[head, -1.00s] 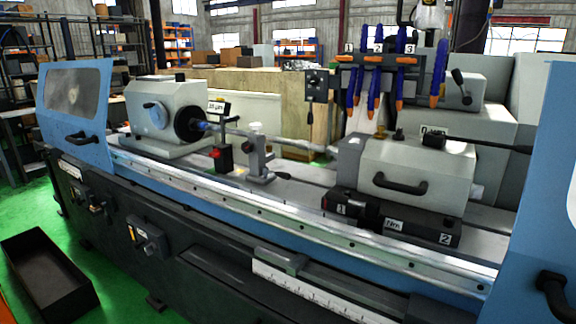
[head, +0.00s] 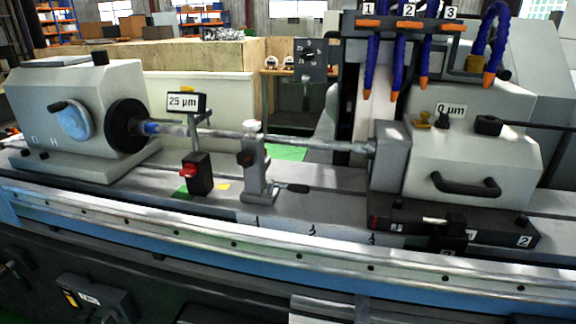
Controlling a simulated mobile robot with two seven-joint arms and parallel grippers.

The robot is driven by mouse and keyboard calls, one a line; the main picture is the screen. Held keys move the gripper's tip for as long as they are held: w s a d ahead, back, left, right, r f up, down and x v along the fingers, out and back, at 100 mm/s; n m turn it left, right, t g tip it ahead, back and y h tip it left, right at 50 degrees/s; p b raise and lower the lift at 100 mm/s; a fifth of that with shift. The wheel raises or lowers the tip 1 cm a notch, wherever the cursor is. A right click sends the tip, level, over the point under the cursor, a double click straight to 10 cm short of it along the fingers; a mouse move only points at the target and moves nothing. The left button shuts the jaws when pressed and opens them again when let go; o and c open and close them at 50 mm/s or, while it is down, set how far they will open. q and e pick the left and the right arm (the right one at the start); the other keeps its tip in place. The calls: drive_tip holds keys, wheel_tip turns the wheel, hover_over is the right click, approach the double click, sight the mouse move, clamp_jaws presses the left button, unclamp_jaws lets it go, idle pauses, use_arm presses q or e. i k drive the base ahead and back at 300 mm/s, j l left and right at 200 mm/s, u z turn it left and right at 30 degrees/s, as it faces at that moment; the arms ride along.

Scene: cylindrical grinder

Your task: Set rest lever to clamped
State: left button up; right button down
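The grey steady rest (head: 258,172) stands upright on the machine bed, under the long shaft (head: 305,142), with a pale cap on top and a dark knob on its left side. A short dark lever (head: 292,188) sticks out to the right at the foot of the rest, lying low, close to the bed. I take it for the rest lever; I cannot tell whether its position is clamped. Neither of my grippers is in view.
The headstock (head: 75,100) with its black chuck is at left, the tailstock (head: 470,160) at right. A gauge (head: 182,102) reading 25 µm stands left of the rest. Blue coolant hoses (head: 405,65) hang above right. The front rail (head: 300,250) is clear.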

sight(270, 185)
drive_tip(key=i+j+z, duration=0.1)
drive_tip(key=j, duration=0.25)
drive_tip(key=i+j+z, duration=0.1)
drive_tip(key=j, duration=0.3)
drive_tip(key=i+j+z, duration=0.25)
drive_tip(key=j, duration=0.5)
drive_tip(key=i, duration=0.1)
